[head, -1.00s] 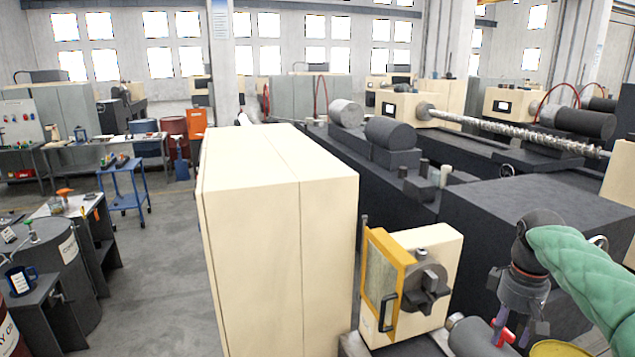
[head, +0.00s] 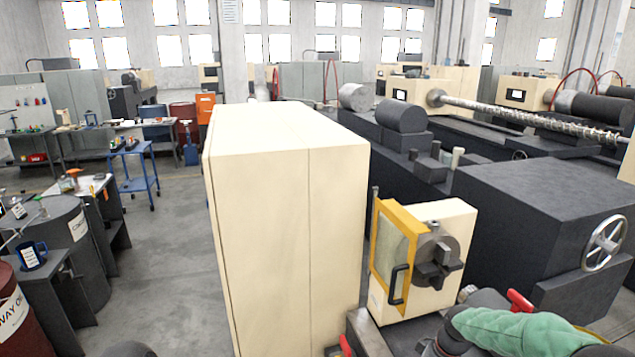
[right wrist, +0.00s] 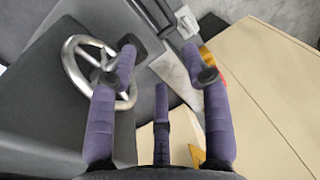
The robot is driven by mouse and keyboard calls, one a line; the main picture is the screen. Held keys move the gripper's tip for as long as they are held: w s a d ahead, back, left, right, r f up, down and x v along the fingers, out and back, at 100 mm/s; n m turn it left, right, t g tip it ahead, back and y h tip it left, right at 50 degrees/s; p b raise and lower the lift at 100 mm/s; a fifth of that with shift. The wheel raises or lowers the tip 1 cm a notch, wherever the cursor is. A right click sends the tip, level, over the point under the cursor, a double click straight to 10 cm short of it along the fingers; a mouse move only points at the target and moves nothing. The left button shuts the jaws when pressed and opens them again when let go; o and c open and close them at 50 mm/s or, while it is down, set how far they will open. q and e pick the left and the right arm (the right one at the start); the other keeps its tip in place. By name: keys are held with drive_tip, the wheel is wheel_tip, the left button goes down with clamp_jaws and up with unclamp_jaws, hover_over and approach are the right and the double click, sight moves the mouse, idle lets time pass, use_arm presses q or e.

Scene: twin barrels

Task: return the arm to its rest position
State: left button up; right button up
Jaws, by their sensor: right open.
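My right arm (head: 510,333) in its green sleeve lies low at the bottom right of the head view, in front of the small machine with the yellow-framed door. Its dark wrist is at the bottom edge, and I cannot make out the fingers there. In the right wrist view my right gripper (right wrist: 160,65) has its purple fingers spread with nothing between them. A spoked handwheel (right wrist: 72,66) shows behind the left finger, and I see no clear contact. My left gripper is not in view.
A tall cream cabinet (head: 285,220) stands mid-view. Beside it is the machine with a yellow-framed door (head: 395,240) and a dark chuck (head: 437,262). A dark machine block (head: 545,215) carries the handwheel (head: 605,243) at right. Grey floor (head: 170,260) is open at left.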

drive_tip(key=s+a+f+m+y+b, duration=0.1)
drive_tip(key=s+a+f+b, duration=0.2)
drive_tip(key=f, duration=0.5)
drive_tip(key=s+a+f+b, duration=0.1)
drive_tip(key=s+a+f, duration=0.35)
drive_tip(key=f, duration=0.45)
drive_tip(key=s+a+f+m+y+b, duration=0.1)
drive_tip(key=s+a+f+b, duration=0.25)
drive_tip(key=f, duration=0.45)
drive_tip(key=s+a+f+m+b, duration=0.3)
drive_tip(key=s+a+f, duration=0.3)
drive_tip(key=s+f, duration=0.5)
drive_tip(key=shift+s+a+f+b, duration=0.25)
drive_tip(key=shift+s+f+b, duration=0.1)
drive_tip(key=shift+s+b, duration=0.6)
drive_tip(key=shift+s, duration=0.1)
